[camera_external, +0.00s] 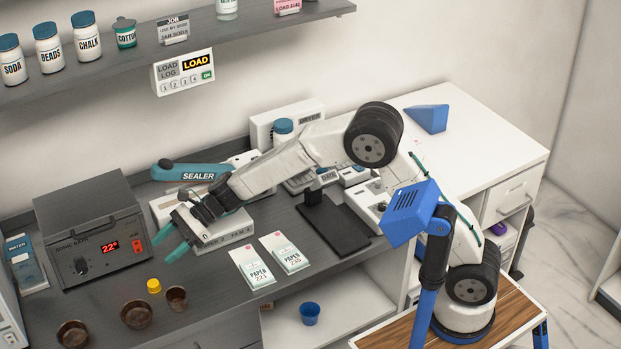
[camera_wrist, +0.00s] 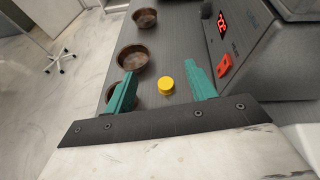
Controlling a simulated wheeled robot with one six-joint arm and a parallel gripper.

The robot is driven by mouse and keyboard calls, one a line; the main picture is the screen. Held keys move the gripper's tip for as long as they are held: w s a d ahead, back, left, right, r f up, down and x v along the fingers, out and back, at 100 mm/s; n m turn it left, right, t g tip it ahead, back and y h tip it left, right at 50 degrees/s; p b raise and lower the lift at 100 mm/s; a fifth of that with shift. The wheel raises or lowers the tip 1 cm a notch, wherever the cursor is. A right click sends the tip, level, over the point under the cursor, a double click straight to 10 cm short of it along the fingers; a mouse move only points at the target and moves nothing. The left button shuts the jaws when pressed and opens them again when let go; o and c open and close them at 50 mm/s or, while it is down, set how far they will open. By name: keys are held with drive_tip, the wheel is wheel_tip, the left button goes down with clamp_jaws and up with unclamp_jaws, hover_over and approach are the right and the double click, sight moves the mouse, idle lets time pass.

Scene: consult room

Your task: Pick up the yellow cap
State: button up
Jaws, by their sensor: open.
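The yellow cap (camera_external: 154,286) is small and round and lies on the dark grey counter (camera_external: 215,292), in front of the sonic bath. My gripper (camera_external: 172,243) is open and empty, above the counter and behind the cap. It also shows in the wrist view (camera_wrist: 168,78), with its fingers spread to either side of the cap. Nothing hides the cap in either view.
Brown bowls (camera_external: 136,315) stand close beside the cap, near the counter's front edge. The sonic bath (camera_external: 95,235) stands behind and left. The sealer (camera_external: 195,172) is behind my gripper. Paper packets (camera_external: 252,267) lie to the right.

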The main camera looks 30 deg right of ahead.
sight(154, 282)
drive_tip(key=shift+m, duration=0.6)
drive_tip(key=a+f, duration=0.1)
drive_tip(key=f, duration=0.2)
drive_tip(key=a+f, duration=0.1)
drive_tip(key=f, duration=0.2)
drive_tip(key=a+f, duration=0.1)
drive_tip(key=f, duration=0.2)
drive_tip(key=shift+s+f, duration=0.1)
drive_tip(key=shift+f, duration=0.15)
drive_tip(key=shift+x, duration=1.25)
drive_tip(key=shift+r, duration=0.2)
drive_tip(key=c, duration=1.1)
